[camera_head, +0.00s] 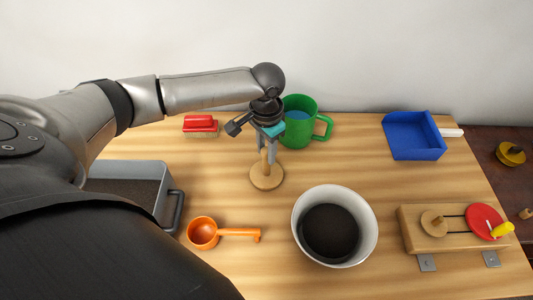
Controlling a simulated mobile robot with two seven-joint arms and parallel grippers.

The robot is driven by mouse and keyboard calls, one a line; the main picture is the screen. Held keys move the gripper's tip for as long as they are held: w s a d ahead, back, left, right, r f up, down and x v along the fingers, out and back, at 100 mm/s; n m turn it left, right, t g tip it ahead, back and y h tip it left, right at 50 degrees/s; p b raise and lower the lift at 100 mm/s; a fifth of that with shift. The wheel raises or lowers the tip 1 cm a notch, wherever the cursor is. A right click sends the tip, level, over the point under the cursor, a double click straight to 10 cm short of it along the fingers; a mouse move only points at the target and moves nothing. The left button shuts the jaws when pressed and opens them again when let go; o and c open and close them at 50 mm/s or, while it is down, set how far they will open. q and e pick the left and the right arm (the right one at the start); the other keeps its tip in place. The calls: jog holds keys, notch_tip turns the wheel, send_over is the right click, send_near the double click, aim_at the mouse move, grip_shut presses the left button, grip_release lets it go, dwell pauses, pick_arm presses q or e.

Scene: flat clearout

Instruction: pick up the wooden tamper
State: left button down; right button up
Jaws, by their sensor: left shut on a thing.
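The wooden tamper (266,178) stands upright on the table, with a round light-wood base and a thin handle. My left gripper (267,143) comes down from above and is shut on the tamper's handle. The fingers hide the top of the handle. The base looks to be at or close to the table top; I cannot tell whether it touches. My right gripper is not in view.
A green mug (298,128) stands just behind the gripper. A white bowl of dark grounds (367,216), an orange scoop (203,232), a grey box (158,174), a red brush (200,123), a blue dustpan (413,146) and a wooden block with discs (455,242) surround it.

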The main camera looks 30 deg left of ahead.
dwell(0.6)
pick_arm(q)
notch_tip(320, 180, up, 20)
jog(key=p, duration=0.4)
jog(key=shift+p, duration=0.35)
